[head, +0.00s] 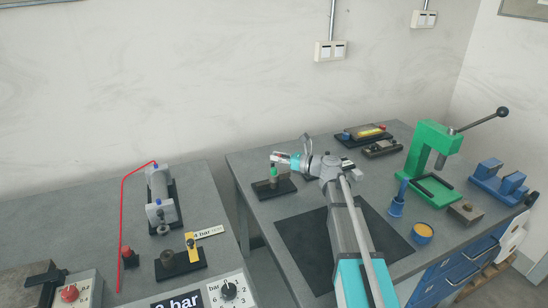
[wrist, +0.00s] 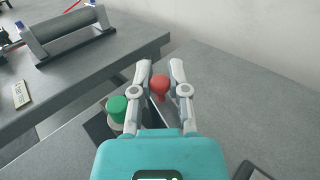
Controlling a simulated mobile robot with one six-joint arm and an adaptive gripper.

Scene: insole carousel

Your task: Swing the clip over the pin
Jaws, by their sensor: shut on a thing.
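My gripper (wrist: 161,72) is shut on a red knob (wrist: 160,87), which sits between its two fingers in the wrist view. A pale strip or stem shows below the knob; I cannot tell whether it is the clip. A post with a green cap (wrist: 117,105) stands just left of the fingers, apart from them. In the head view my gripper (head: 281,159) is over a dark base plate (head: 284,188) on the right table, and the green-capped post (head: 273,173) stands on that plate. The pin cannot be made out clearly in either view.
A dark mat (head: 300,240) lies in front of the plate. The left table, across a gap, holds a cylinder unit (head: 158,187) with a red hose.

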